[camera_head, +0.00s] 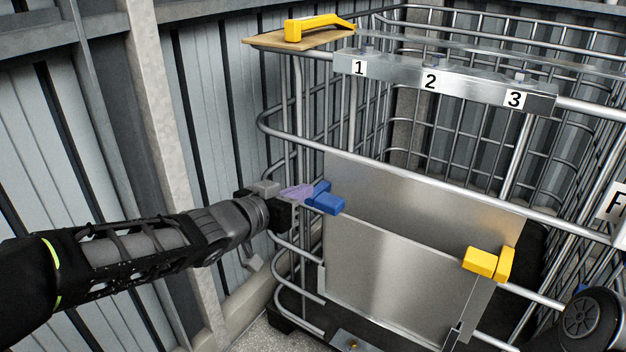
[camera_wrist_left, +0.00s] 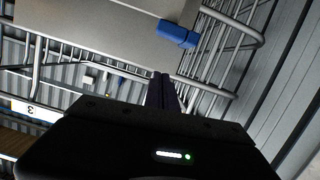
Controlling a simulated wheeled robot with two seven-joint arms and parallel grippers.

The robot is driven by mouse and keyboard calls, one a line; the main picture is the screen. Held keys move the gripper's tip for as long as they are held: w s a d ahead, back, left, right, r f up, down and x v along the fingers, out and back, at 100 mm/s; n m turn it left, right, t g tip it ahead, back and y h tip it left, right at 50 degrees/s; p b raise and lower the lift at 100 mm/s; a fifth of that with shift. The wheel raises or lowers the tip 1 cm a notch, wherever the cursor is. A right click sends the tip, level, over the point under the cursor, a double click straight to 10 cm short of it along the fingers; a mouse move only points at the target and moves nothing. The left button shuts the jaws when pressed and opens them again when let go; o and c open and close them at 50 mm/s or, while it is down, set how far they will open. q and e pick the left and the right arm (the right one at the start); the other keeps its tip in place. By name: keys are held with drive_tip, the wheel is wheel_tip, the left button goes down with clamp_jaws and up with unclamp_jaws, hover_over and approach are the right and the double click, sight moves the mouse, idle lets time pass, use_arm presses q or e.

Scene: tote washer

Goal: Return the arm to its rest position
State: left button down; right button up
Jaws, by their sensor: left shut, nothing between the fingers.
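My left arm comes in from the left in the head view. Its gripper (camera_head: 300,194) is shut and empty, close to a blue clip (camera_head: 326,199) at the upper left corner of a metal panel (camera_head: 385,270). I cannot tell from the head view whether they touch. In the left wrist view the shut fingers (camera_wrist_left: 161,90) point up into the picture, and the blue clip (camera_wrist_left: 177,34) shows apart from them, up and to the right. My right gripper is not in view.
A wire cage with steel tubes (camera_head: 400,170) surrounds the panel. A yellow clip (camera_head: 487,262) is at the panel's right. A bar numbered 1, 2, 3 (camera_head: 445,82) runs above. A yellow handle (camera_head: 318,26) lies on a wooden board (camera_head: 262,40). A ribbed wall (camera_head: 215,120) stands left.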

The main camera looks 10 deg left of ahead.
use_arm(q)
drive_tip(key=shift+s+a, duration=0.2)
drive_tip(key=shift+s, duration=0.25)
drive_tip(key=shift+r, duration=0.1)
